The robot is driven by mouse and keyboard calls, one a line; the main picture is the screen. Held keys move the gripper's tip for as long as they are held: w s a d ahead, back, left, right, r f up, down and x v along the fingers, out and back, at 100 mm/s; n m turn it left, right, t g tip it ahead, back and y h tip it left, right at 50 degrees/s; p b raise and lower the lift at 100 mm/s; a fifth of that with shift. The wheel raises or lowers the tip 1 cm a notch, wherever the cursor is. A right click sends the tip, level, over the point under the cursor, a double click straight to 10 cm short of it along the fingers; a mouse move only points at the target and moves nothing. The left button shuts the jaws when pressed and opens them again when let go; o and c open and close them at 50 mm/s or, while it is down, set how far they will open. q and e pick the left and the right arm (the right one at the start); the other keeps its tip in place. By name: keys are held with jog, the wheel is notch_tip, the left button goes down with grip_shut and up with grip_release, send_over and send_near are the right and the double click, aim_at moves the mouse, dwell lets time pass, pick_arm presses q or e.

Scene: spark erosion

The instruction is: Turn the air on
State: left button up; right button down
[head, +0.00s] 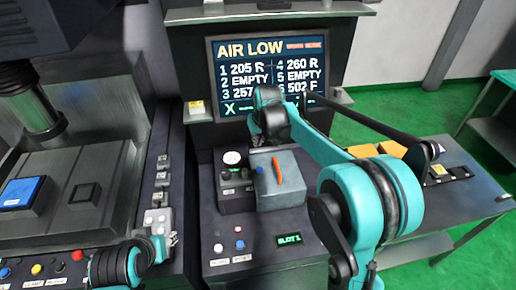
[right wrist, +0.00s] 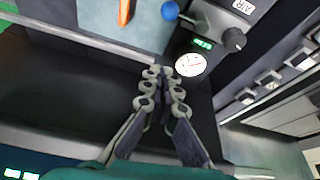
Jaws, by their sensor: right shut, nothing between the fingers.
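The screen (head: 267,75) at the back reads AIR LOW. The air unit (head: 236,200) is a dark box with a white round gauge (head: 232,158) on the console. In the right wrist view there are a tag reading AIR (right wrist: 243,6), a blue ball knob (right wrist: 169,10), a dark round knob (right wrist: 233,40) and the gauge (right wrist: 190,64). My right gripper (right wrist: 166,74) is shut and empty, its fingertips appearing just beside the gauge. It touches no knob that I can make out. In the head view its fingers are largely hidden behind my arm.
A grey box with an orange lever (head: 276,172) stands right of the air unit. Red, white and blue buttons (head: 239,245) and a SLOT 1 display (head: 289,239) lie in front. A machine with a blue block (head: 22,192) stands left; a side table (head: 455,187) stands right.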

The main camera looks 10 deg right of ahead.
jog(key=b+x, duration=0.1)
jog(key=x, duration=0.8)
jog(key=s, duration=0.2)
jog(key=s+f, duration=0.1)
jog(key=s, duration=0.1)
jog(key=shift+d+b, duration=0.35)
jog(key=shift+b, duration=0.05)
jog(key=shift+w+f, duration=0.1)
jog(key=shift+f, duration=0.05)
